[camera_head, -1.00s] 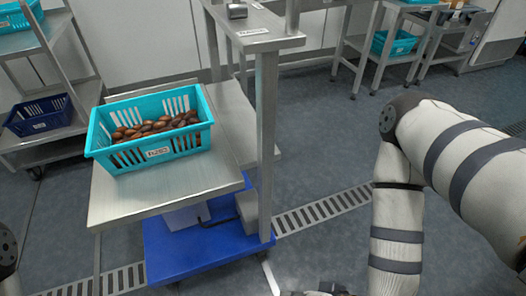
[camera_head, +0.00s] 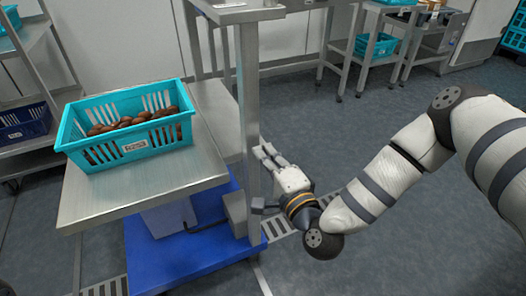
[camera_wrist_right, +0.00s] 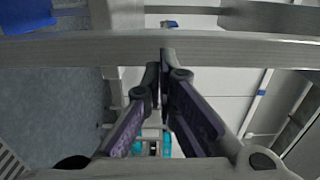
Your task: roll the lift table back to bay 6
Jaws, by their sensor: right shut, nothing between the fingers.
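The lift table has a steel top (camera_head: 180,182) and a blue wheeled base (camera_head: 190,262). A turquoise crate (camera_head: 130,147) of brown dates (camera_head: 132,122) sits on its top. My right gripper (camera_head: 265,150) is beside an upright steel post (camera_head: 249,115) at the table's right side. In the right wrist view its fingers (camera_wrist_right: 167,58) are shut and empty, with the tips overlapping a steel bar (camera_wrist_right: 240,50). Whether they touch it I cannot tell. My left gripper is out of view. No marking for bay 6 is readable.
A rack with a dark blue crate (camera_head: 25,122) is at the left. More benches, one with a turquoise crate (camera_head: 376,45), stand at the back right. A floor drain (camera_head: 275,228) runs past the base. Floor at the right is open.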

